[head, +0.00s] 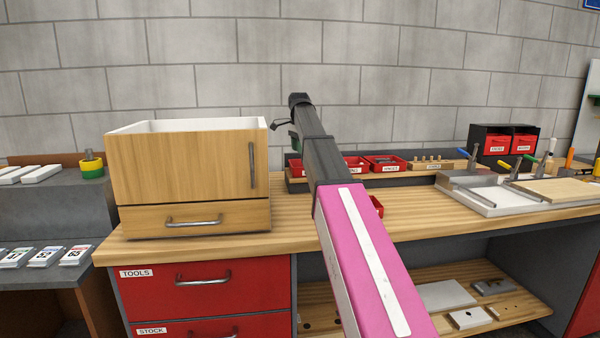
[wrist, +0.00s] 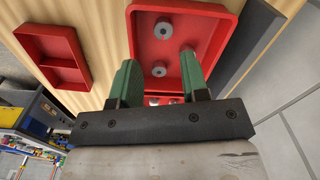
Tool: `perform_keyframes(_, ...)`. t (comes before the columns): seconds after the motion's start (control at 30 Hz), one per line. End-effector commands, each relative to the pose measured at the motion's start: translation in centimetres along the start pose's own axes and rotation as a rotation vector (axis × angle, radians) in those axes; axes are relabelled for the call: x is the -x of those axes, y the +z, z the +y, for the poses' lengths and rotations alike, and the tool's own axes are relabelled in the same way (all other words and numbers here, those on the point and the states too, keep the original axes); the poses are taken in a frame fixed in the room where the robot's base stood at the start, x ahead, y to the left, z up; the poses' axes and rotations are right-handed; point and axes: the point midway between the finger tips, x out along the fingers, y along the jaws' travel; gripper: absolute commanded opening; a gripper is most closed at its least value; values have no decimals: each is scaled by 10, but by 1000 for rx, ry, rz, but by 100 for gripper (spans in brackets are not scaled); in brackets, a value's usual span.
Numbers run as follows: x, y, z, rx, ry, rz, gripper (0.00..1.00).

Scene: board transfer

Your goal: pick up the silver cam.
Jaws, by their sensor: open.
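Small round silver pieces lie in a red bin (wrist: 207,30) in the wrist view. One silver piece with a hole (wrist: 163,28) lies towards the far end. Another silver piece (wrist: 159,69) lies between the green fingers of my gripper (wrist: 159,63), and more silver shows low, partly hidden by the gripper body. All look alike, so I cannot tell which is the silver cam. My gripper is open, above the bin, with nothing held. In the head view my gripper (head: 295,140) is over the back row of bins, partly hidden by my arm.
An empty red tray (wrist: 42,45) lies left of the bin in the wrist view. A wooden cabinet (head: 185,170) stands on the bench at left. A red bin (head: 384,163) and a peg block (head: 432,165) stand right of my arm.

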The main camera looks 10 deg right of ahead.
Motion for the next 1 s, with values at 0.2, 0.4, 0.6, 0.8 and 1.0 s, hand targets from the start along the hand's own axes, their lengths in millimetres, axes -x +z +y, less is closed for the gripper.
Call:
perform_keyframes(0.2, -31, 0, 1, 0, 0, 0, 42)
perform_keyframes(0.4, -42, -2, -1, 0, -1, 0, 42)
perform_keyframes(0.6, -69, -5, -3, 0, 0, 0, 42)
perform_keyframes(0.8, -86, -5, -3, 0, -1, 0, 42)
perform_keyframes(1.0, -85, -5, -4, 0, -2, 0, 32)
